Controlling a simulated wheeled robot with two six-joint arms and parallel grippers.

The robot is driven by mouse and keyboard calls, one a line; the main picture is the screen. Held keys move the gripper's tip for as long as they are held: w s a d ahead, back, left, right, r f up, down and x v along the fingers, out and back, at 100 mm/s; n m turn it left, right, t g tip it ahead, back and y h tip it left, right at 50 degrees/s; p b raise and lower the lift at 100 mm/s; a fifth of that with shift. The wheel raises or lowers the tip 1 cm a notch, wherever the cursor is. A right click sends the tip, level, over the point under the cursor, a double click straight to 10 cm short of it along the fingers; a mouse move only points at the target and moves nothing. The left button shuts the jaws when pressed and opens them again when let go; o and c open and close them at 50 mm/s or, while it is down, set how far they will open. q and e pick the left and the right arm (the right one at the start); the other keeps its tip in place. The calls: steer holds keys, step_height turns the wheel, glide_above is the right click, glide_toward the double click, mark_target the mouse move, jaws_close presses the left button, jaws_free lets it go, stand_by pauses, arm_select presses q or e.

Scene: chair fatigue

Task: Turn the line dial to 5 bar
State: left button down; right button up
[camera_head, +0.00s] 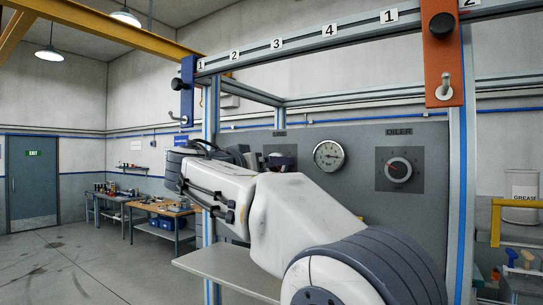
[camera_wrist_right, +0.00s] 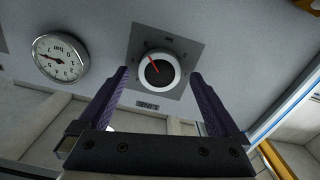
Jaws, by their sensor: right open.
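The line dial (camera_wrist_right: 160,72) is a round black knob with a light ring and a red pointer on a dark square plate. In the right wrist view it appears upside down, and its red pointer points to the upper left of the picture. In the head view the line dial (camera_head: 283,152) is partly hidden behind my right arm. My right gripper (camera_wrist_right: 159,76) is open, its two purple fingers on either side of the dial in the picture; I cannot tell whether they touch it. The LINE label (camera_wrist_right: 148,104) is beside the plate. My left gripper is not in view.
A round bar gauge (camera_head: 328,156) and the OILER dial (camera_head: 399,169) are on the same grey panel, to the right of the line dial. A grey shelf (camera_head: 225,268) juts out below. An orange hook plate (camera_head: 443,60) and a blue one (camera_head: 187,92) hang from the frame.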

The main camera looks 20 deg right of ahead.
steer(key=shift+w+d, duration=0.4)
steer(key=shift+d, duration=0.1)
steer(key=c, duration=1.4)
steer(key=shift+f+n, duration=0.1)
steer(key=shift+n, duration=0.2)
